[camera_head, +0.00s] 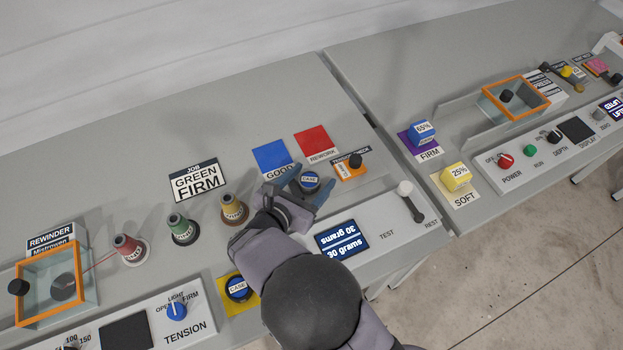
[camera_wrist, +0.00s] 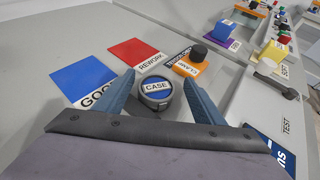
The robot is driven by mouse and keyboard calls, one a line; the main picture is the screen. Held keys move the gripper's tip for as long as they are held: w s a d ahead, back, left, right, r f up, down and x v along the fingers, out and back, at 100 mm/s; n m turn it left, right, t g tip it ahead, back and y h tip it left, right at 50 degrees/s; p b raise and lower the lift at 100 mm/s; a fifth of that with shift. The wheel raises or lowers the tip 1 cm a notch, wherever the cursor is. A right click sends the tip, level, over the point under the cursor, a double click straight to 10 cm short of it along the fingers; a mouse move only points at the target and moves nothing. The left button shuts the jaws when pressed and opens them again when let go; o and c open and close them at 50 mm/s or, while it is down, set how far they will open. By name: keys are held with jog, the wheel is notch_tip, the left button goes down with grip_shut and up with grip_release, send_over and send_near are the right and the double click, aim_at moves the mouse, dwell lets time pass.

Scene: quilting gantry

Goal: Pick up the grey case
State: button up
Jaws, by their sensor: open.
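A round grey case (camera_head: 309,182) with a blue top labelled CASE stands on the grey table, just right of the blue GOOD pad. It also shows in the wrist view (camera_wrist: 156,92), upright and between the two blue fingers. My gripper (camera_wrist: 160,88) is open, with one finger on either side of the case. In the head view my gripper (camera_head: 308,186) reaches to the case from below. I cannot tell whether the fingers touch the case. A second blue-topped CASE (camera_head: 238,288) sits on a yellow pad at the lower left of my arm.
The blue GOOD pad (camera_head: 272,158) and red REWORK pad (camera_head: 315,143) lie behind the case. An orange clamp block (camera_head: 351,171) with a black knob is close on its right. Thread cones (camera_head: 183,229) stand to the left. A display panel (camera_head: 342,239) is in front.

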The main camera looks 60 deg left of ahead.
jog(key=shift+w+a, duration=0.1)
jog(key=shift+w, duration=0.05)
jog(key=shift+c, duration=0.7)
jog(key=c, duration=1.1)
